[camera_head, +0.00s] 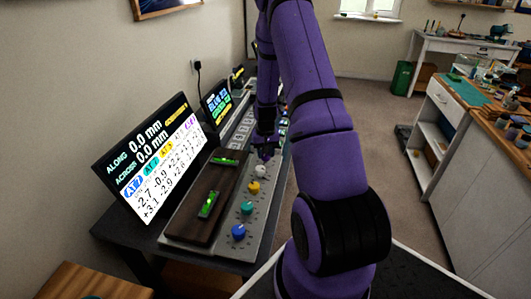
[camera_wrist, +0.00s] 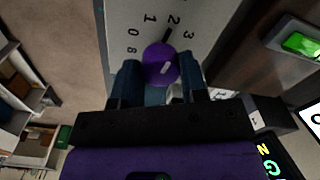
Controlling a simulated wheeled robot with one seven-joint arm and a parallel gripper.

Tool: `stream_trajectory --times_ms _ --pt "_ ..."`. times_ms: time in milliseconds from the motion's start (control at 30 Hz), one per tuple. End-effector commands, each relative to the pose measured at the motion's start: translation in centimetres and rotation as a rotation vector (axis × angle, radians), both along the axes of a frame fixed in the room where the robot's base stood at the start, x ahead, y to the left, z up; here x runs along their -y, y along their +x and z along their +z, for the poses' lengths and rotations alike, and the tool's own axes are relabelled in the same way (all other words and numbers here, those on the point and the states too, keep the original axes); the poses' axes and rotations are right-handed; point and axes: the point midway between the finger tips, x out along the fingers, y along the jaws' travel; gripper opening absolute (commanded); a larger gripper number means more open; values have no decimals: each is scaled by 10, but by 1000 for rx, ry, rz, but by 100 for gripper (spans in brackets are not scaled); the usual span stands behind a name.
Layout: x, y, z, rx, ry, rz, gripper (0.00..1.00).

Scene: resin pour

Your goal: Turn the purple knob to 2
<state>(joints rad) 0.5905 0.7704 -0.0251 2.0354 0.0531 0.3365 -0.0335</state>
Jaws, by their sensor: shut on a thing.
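The purple knob (camera_wrist: 160,65) sits on a pale panel with printed numerals in the wrist view; 8, 0, 1, 2 and 3 are readable around it. A short white bar marks its face. A dark mark (camera_wrist: 168,35) lies beyond it, close to the 2. My gripper (camera_wrist: 158,82) is shut on the knob, one dark finger on each side. In the head view, my gripper (camera_head: 265,148) reaches down to the purple knob (camera_head: 266,156) at the far end of the knob row. The numerals on the near side are hidden by the gripper.
White (camera_head: 260,171), yellow (camera_head: 253,187), teal (camera_head: 247,208) and blue (camera_head: 238,232) knobs line the panel nearer the camera. A brown board (camera_head: 190,222) with green levels lies left of them. A tilted display (camera_head: 152,155) stands behind it. A cluttered workbench (camera_head: 470,125) is at right.

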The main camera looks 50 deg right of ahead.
Motion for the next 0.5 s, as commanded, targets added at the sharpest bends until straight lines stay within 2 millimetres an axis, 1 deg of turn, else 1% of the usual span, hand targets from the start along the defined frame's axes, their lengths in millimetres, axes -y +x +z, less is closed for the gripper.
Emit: stream_trajectory --times_ms 33,67,100,133,167,400,500 --pt "0 1 1 2 -1 0 16" --pt "0 1 1 2 -1 0 44" --pt "0 1 1 2 -1 0 53" --pt "0 1 0 2 -1 0 60" --pt "0 1 0 1 -1 0 65" --pt "0 0 0 1 -1 -1 65" --pt "0 0 4 2 -1 -1 65"
